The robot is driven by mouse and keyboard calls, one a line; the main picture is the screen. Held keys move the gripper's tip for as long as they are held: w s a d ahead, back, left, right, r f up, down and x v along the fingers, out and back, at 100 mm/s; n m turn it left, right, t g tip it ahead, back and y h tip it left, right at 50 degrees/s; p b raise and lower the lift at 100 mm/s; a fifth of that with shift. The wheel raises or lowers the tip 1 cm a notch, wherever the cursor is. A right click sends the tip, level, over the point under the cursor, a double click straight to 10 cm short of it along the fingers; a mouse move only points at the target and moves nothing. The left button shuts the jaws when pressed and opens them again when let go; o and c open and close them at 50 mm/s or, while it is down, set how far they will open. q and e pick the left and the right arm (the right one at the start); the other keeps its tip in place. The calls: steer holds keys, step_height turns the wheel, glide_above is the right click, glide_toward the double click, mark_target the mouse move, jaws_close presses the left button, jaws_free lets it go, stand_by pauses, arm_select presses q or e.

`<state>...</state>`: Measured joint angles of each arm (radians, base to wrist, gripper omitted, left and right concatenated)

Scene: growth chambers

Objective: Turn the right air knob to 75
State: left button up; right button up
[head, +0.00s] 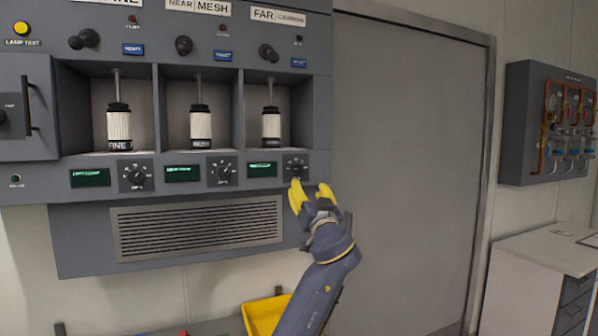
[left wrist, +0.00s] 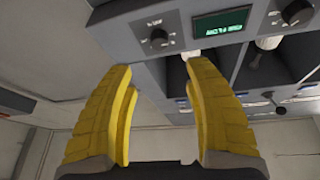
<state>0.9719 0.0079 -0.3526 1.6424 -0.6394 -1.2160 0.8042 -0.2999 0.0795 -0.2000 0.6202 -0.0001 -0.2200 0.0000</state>
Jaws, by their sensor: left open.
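The right air knob (head: 295,167) is a dark dial on a plate at the right end of the panel's lower row, below the FAR bay. In the left wrist view the same knob (left wrist: 159,38) shows above the gap between my fingertips, with scale marks around it. The reading it points to is too small to tell. My left gripper (head: 312,190) has yellow fingers, open and empty, just below and slightly right of the knob. In the wrist view its fingers (left wrist: 160,72) stand wide apart, and no contact with the knob shows. My right gripper is not in view.
A green display (head: 262,169) is left of the knob, then the middle knob (head: 222,171) and left knob (head: 136,176). White filter cartridges (head: 271,124) stand in the bays above. A vent grille (head: 197,228) is below. A yellow bin (head: 264,314) is at the bottom.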

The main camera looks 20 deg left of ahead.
mark_target(299, 169)
arm_select(q)
steer(key=x, duration=1.1)
steer(key=shift+w+a+r, duration=0.1)
steer(key=shift+w+a, duration=0.05)
steer(key=shift+w, duration=0.1)
jaws_close()
